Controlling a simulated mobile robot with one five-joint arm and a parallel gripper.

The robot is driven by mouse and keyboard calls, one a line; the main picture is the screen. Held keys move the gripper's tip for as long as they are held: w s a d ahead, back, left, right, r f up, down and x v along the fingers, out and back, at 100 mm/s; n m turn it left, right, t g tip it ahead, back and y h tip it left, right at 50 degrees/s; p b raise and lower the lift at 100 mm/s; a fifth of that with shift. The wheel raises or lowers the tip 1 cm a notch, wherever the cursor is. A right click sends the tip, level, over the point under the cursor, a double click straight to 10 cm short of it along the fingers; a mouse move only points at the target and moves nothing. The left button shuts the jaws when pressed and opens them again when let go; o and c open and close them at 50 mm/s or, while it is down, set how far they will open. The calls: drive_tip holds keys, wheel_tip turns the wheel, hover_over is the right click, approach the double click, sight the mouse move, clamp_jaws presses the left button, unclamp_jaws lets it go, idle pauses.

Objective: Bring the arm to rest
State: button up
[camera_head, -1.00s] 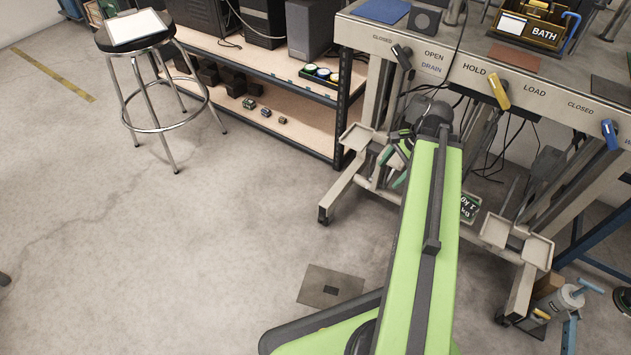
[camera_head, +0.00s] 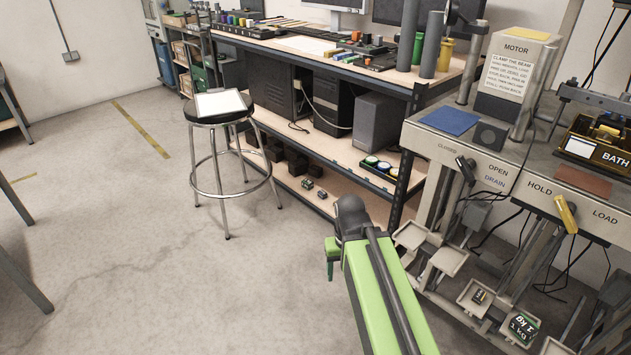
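My green arm (camera_head: 378,285) reaches up from the lower middle of the picture and ends in a dark wrist joint. A small green part of my gripper (camera_head: 332,258) shows at the left of that wrist, over the bare floor. The fingertips are mostly hidden, so I cannot tell whether they are open or shut. The gripper appears apart from the lever frame (camera_head: 437,150) on the right. A dark lever (camera_head: 466,170) there stands by the OPEN and DRAIN labels. A yellow lever (camera_head: 566,214) hangs tilted between HOLD and LOAD.
A round stool (camera_head: 222,113) with a white sheet on it stands at the left. A shelved workbench (camera_head: 330,62) runs along the back. Small trays (camera_head: 449,260) and a 1 kg weight (camera_head: 522,326) sit low on the right.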

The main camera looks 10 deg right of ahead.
wheel_tip(320, 180, up, 32)
drive_tip(key=p, duration=2.9)
drive_tip(key=shift+f+p, duration=0.25)
drive_tip(key=shift+p, duration=0.15)
drive_tip(key=shift+c, duration=0.3)
